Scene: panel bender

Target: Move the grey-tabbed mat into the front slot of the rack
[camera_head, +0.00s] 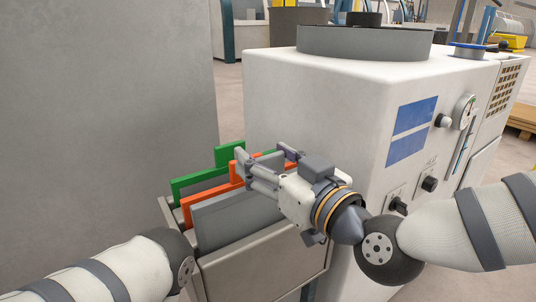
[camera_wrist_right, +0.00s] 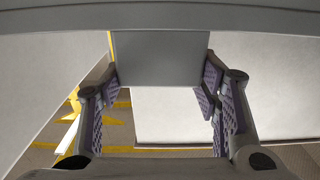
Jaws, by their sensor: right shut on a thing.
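The grey-tabbed mat (camera_head: 232,216) is a grey panel standing near upright in front of the orange-edged mat. Its lower part is hidden behind the front wall of the rack (camera_head: 262,262), so I cannot tell how deep it sits. My right gripper (camera_head: 265,157) is over the rack, shut on the grey mat. In the right wrist view a plain grey panel (camera_wrist_right: 160,58) shows between the fingers of this gripper (camera_wrist_right: 160,100). My left forearm shows at lower left in the head view, but its gripper is not in view.
An orange-edged mat (camera_head: 186,210) and a green-edged mat (camera_head: 180,188) stand behind the grey one in the rack. A white machine cabinet (camera_head: 320,110) with knobs rises close behind and right of the rack. A tall grey panel (camera_head: 100,120) stands at left.

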